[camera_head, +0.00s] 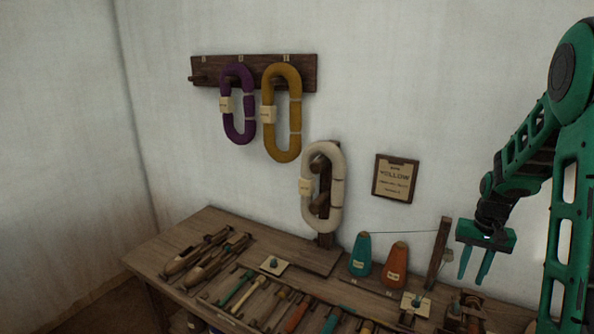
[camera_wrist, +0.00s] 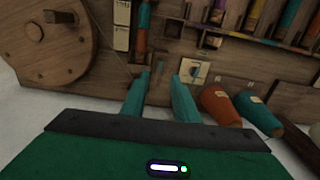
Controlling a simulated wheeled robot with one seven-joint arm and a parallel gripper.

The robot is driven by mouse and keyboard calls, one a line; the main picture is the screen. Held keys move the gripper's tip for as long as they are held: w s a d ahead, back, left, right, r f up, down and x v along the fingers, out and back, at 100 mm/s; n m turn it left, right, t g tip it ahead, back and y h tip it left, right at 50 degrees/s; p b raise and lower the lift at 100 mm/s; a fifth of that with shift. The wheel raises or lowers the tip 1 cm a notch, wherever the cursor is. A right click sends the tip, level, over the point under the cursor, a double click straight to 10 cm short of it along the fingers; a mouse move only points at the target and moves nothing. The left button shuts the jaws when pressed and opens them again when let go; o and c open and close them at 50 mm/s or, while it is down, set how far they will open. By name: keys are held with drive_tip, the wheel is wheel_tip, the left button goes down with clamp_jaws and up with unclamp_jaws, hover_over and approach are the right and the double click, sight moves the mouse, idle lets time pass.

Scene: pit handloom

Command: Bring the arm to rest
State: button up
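My gripper (camera_head: 473,279) hangs from my green arm at the right of the head view, fingers pointing down. It is over the right end of the wooden bench (camera_head: 160,254), right of the wooden post. In the wrist view, its two teal fingers (camera_wrist: 161,88) are apart, with only the bench top and items showing beyond them. It is open and holds nothing that I can see. How high the fingertips are above the bench is hard to tell.
A white skein (camera_head: 308,207) hangs on a stand. Purple (camera_head: 230,118) and yellow (camera_head: 296,115) skeins hang on the wall rack. Teal (camera_head: 361,255) and orange (camera_head: 395,265) cones stand left of the post (camera_head: 439,252). A wooden wheel (camera_wrist: 45,40) is at the wrist view's left.

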drive_tip(key=s+a+r, duration=0.3)
drive_tip(key=s, duration=0.6)
drive_tip(key=s+a+r, duration=0.4)
drive_tip(key=s, duration=0.5)
drive_tip(key=s+a+r, duration=0.3)
drive_tip(key=s+a, duration=0.1)
drive_tip(key=s, duration=0.5)
drive_tip(key=shift+r, duration=0.25)
drive_tip(key=shift+s, duration=0.1)
drive_tip(key=shift+w+f, duration=0.25)
drive_tip(key=shift+w, duration=0.35)
